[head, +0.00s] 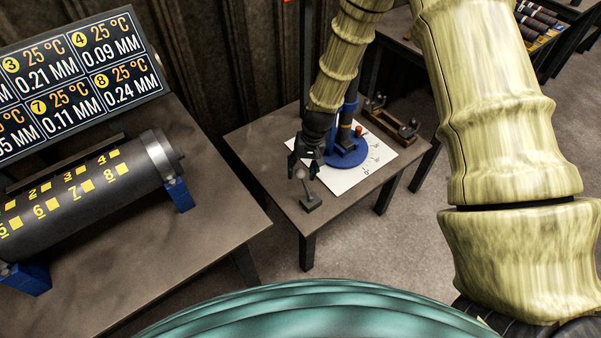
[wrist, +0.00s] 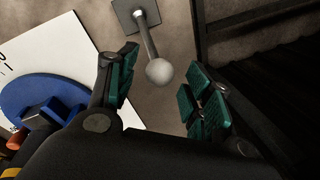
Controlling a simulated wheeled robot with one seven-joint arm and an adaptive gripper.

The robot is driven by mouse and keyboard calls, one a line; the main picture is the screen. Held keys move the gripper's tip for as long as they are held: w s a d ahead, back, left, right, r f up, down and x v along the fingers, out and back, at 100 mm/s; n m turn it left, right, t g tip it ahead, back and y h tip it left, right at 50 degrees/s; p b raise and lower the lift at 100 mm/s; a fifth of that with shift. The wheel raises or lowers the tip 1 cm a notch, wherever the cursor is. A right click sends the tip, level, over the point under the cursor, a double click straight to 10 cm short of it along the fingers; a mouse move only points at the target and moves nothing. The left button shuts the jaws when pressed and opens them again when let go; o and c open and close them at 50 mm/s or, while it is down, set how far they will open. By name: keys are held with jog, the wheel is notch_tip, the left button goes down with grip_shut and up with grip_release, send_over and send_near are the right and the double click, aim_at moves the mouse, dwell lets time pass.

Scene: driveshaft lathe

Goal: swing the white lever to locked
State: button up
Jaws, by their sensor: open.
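The white lever has a pale ball knob on a thin grey rod, rising from a small square dark base (head: 311,202) at the front of the small table. In the head view the knob (head: 300,173) is just below my gripper (head: 303,161), and the rod leans up and left from the base. In the wrist view the knob (wrist: 159,72) lies between the two green-padded fingers of my gripper (wrist: 160,76), with a gap on each side. The fingers are open and hold nothing. The lever's locked mark cannot be made out.
A blue round stand (head: 347,152) with an upright post stands on a white sheet (head: 346,181) behind the lever. A dark bracket (head: 392,121) sits at the table's back right. On the left table are a large numbered cylinder (head: 85,195) and a readings board (head: 75,72).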

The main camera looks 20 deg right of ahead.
jog(key=shift+w+a+f, duration=0.1)
jog(key=shift+a+f, duration=0.05)
jog(key=shift+f, duration=0.45)
jog(key=shift+a+f, duration=0.1)
jog(key=shift+f, duration=0.5)
jog(key=shift+c, duration=0.2)
grip_shut()
